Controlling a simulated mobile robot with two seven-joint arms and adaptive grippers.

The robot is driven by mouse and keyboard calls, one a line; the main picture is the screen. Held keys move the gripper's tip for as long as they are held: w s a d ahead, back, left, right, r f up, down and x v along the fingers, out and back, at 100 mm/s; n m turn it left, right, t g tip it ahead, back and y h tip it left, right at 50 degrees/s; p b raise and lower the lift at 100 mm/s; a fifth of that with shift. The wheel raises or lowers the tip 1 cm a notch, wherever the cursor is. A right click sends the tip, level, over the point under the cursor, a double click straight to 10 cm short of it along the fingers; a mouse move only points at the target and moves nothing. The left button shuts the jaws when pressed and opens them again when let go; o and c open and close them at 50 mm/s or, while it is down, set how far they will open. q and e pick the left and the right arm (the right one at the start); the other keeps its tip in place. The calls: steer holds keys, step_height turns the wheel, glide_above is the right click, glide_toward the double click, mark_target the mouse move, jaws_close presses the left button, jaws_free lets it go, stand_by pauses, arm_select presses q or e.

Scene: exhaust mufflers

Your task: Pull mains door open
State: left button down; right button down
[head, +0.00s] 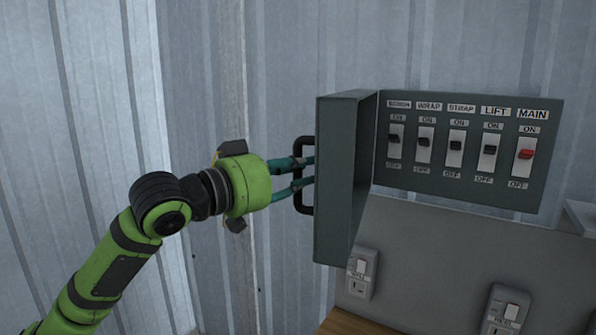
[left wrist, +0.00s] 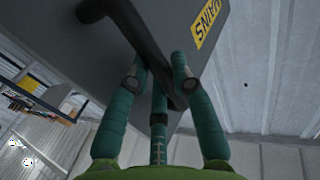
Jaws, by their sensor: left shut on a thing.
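The grey mains door (head: 338,200) stands swung out from the panel at its left side, so the switches show. Its black handle (head: 301,205) is on the door's outer face. My left gripper (head: 306,173) has its teal fingers shut on this handle. In the left wrist view the fingers close around the dark handle bar (left wrist: 150,45), and the door's outer face (left wrist: 110,60) carries a yellow MAINS label (left wrist: 207,22). The panel (head: 455,155) has a row of several labelled switches; the MAIN switch (head: 526,154) is red. My right gripper does not show.
Below the panel, two small switch boxes (head: 361,272) and (head: 505,308) are mounted on a grey surface (head: 430,255). A wooden edge (head: 350,325) is at the bottom. Corrugated metal wall (head: 90,90) stands behind; the space left of the door holds only my arm.

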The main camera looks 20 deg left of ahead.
arm_select(q)
steer(key=c, duration=1)
jaws_free()
steer(key=shift+c, duration=0.2)
steer(key=shift+s, duration=0.1)
steer(key=shift+s+a, duration=0.2)
steer(key=shift+a, duration=0.05)
steer(key=v, duration=1.1)
steer(key=shift+s, duration=0.2)
steer(key=shift+d, duration=0.1)
